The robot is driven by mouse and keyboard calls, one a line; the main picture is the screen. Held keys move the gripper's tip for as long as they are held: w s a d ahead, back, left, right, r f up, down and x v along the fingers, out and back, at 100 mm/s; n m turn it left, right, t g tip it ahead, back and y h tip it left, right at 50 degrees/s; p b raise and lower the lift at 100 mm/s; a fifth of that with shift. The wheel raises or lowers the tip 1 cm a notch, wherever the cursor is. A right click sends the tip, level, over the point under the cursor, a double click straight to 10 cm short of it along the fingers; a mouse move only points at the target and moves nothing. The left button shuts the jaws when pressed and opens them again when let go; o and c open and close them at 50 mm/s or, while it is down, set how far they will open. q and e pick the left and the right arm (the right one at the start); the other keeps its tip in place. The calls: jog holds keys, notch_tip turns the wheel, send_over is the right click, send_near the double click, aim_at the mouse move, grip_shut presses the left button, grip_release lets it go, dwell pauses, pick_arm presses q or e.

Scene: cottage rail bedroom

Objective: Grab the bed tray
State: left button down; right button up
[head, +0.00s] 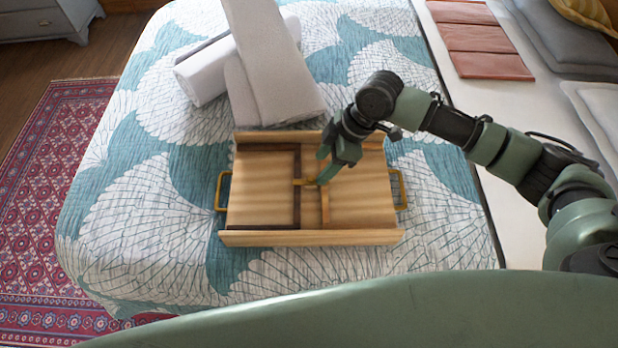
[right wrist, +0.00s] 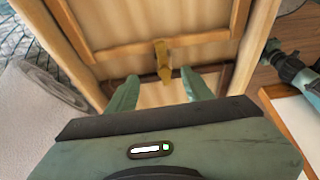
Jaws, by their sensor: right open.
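The wooden bed tray (head: 262,212) lies on the bed with its framed, slatted side facing up. It has a brass handle at its left end (head: 221,191) and another at its right end (head: 400,190). A small brass fitting (head: 305,182) sits near its middle; it also shows in the right wrist view (right wrist: 163,60). My right gripper (head: 323,172) is over the tray's middle, close to this fitting. In the right wrist view its fingers (right wrist: 160,90) are apart, with nothing seen between them. Contact cannot be told. My left gripper is not in view.
Pale rolled cloths (head: 272,70) lie on the bed just behind the tray. The patterned bedspread (head: 140,230) is clear to the tray's left. A folded red-orange cloth (head: 480,40) and grey pillows (head: 560,40) are at the far right. A red rug (head: 45,200) covers the floor at left.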

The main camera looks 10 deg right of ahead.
aim_at(313, 177)
jog(key=shift+s+a+f, duration=0.3)
jog(key=shift+a+f, duration=0.2)
jog(key=shift+f, duration=0.3)
jog(key=x, duration=0.3)
jog(key=shift+w+a+f+p, duration=0.1)
jog(key=shift+a+f+p, duration=0.05)
jog(key=shift+f+p, duration=0.2)
jog(key=shift+f, duration=0.15)
grip_shut()
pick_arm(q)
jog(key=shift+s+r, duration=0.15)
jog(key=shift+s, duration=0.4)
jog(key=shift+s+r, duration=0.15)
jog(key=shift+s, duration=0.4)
pick_arm(e)
jog(key=shift+w, duration=0.1)
jog(key=shift+a, duration=0.1)
